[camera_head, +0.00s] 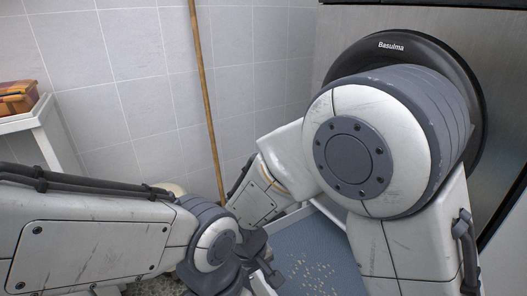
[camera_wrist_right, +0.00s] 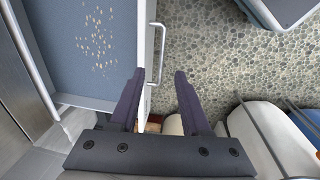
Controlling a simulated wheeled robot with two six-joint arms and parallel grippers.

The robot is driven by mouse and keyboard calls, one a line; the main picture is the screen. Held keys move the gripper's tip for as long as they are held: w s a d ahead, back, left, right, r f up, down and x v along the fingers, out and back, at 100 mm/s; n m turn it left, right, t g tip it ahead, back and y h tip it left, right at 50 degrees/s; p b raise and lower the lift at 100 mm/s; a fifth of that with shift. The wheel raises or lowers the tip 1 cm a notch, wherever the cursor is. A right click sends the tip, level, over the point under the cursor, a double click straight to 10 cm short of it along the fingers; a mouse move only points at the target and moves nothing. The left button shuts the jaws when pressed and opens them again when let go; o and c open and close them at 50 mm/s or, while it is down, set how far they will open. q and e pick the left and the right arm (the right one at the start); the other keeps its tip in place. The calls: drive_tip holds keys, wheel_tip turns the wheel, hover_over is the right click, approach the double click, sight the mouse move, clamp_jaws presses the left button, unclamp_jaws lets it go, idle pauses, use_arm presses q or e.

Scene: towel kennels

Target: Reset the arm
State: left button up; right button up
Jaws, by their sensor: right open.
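My right arm fills the right of the head view, and its gripper (camera_head: 266,268) shows partly, low in the middle beside the blue-grey tray (camera_head: 315,250). In the right wrist view the right gripper (camera_wrist_right: 160,74) is open, its two dark fingers well apart with nothing held. The tray's white edge and its metal handle (camera_wrist_right: 162,50) show between and beyond the fingertips; I cannot tell how far below they are. My left arm (camera_head: 95,235) reaches in from the left of the head view; I cannot make out its gripper.
Tan bits (camera_wrist_right: 97,35) lie scattered on the tray. A wooden pole (camera_head: 205,85) leans against the tiled wall. A metal cabinet (camera_head: 500,60) stands at right. Pebbled floor (camera_wrist_right: 225,60) lies beside the tray.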

drive_tip(key=s+d+r+g+y, duration=0.1)
drive_tip(key=s+d+r, duration=0.2)
drive_tip(key=s+r, duration=0.35)
drive_tip(key=s+d+r+y, duration=0.1)
drive_tip(key=s+d+r, duration=0.2)
drive_tip(key=s+r, duration=0.3)
wheel_tip(320, 180, up, 37)
drive_tip(key=s+p, duration=0.1)
drive_tip(key=p, duration=3.7)
drive_tip(key=shift+s+f+n+p, duration=0.15)
drive_tip(key=shift+n+p, duration=0.25)
drive_tip(key=shift+d, duration=0.1)
